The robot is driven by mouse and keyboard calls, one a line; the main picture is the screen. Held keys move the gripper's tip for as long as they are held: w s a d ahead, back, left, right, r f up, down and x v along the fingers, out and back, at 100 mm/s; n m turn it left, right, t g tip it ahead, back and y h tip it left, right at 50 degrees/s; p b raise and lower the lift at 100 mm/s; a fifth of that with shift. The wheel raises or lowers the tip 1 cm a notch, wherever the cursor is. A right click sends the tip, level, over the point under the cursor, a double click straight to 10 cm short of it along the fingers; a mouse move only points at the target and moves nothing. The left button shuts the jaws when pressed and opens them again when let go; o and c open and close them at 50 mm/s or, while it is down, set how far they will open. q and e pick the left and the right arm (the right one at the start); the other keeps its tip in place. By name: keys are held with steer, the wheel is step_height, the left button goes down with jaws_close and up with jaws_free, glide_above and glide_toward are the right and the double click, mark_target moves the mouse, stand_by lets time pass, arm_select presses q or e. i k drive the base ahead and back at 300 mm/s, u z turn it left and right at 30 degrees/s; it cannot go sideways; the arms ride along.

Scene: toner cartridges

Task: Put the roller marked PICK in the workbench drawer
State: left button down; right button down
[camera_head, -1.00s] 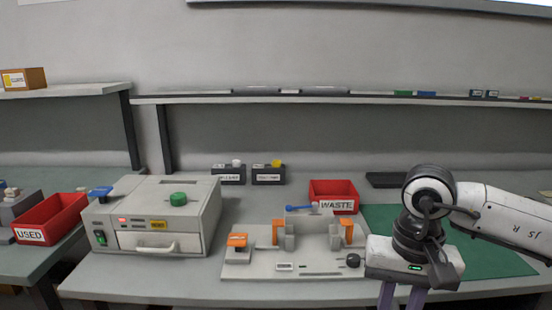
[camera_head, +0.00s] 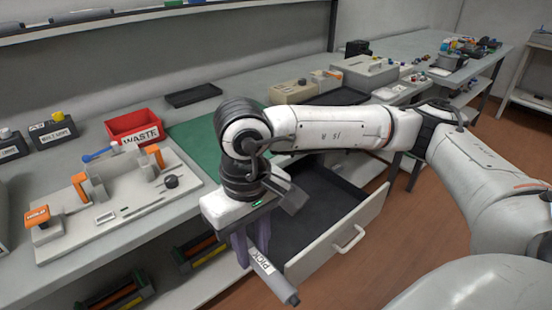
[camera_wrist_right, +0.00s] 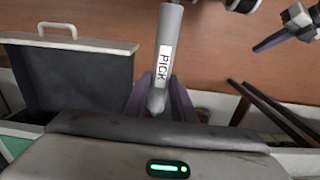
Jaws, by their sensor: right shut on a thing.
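The roller marked PICK (camera_head: 284,289) is a grey cylinder with a white label. My right gripper (camera_head: 252,250) is shut on it and holds it tilted, in front of the bench edge. In the right wrist view the roller (camera_wrist_right: 168,30) runs up from between the purple fingers (camera_wrist_right: 160,92). The workbench drawer (camera_head: 340,243) is pulled open, dark inside with a pale front and handle; the roller is to its left in the head view. The drawer also shows at upper left in the wrist view (camera_wrist_right: 130,75). What looks like my left gripper (camera_wrist_right: 285,30) shows partly at upper right there.
A green mat (camera_head: 195,135) lies on the bench above the drawer. A red WASTE bin (camera_head: 125,122) and a grey fixture with orange parts (camera_head: 125,205) stand to the left. Trays of parts (camera_head: 120,295) sit under the bench. Brown floor is open in front.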

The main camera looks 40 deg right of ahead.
mark_target(305, 219)
steer(key=z, duration=0.55)
steer(key=k, duration=0.6)
steer(key=z, duration=0.8)
steer(key=i, duration=1.5)
steer(key=u, duration=0.7)
